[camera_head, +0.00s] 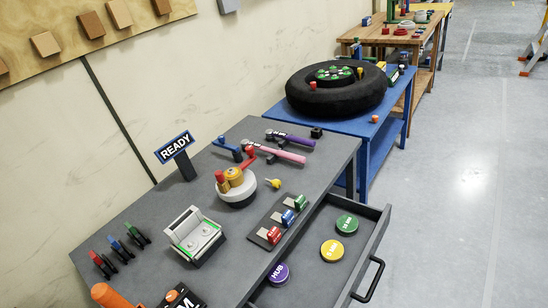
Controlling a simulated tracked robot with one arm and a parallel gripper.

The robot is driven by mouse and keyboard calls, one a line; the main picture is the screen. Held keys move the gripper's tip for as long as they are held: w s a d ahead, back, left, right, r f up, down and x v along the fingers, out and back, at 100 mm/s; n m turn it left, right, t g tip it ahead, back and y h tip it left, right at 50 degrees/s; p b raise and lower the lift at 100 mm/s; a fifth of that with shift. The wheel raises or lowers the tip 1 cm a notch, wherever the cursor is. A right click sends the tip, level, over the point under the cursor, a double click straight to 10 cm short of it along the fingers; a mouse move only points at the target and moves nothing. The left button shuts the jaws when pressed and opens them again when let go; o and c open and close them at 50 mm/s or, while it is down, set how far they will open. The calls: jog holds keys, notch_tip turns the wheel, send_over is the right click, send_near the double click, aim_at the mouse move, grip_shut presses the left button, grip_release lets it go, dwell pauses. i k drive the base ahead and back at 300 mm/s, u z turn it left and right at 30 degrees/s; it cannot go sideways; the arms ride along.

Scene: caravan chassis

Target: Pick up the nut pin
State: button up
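I cannot tell for sure which item is the nut pin. A small yellow piece with a rounded head and a thin tip (273,183) lies on the grey workbench (310,176), right of a white round base (236,190) carrying yellow and red parts. Small red, blue and green blocks (288,217) stand in a row on a dark strip near the bench's front edge. Red, blue and green clip-like pieces (118,249) lie at the left. My gripper is not in view.
An open drawer (375,246) with a black handle holds purple, yellow and green discs and juts out in front. A READY sign (175,150), a silver-grey device (194,236) and pink- and purple-handled tools (280,151) occupy the bench. A tyre (335,98) lies on a blue table behind.

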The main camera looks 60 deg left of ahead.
aim_at(220, 179)
jog(key=z, duration=0.5)
jog(key=i, duration=2.75)
jog(key=u, duration=3.55)
jog(key=i, duration=1.05)
jog(key=u, duration=0.1)
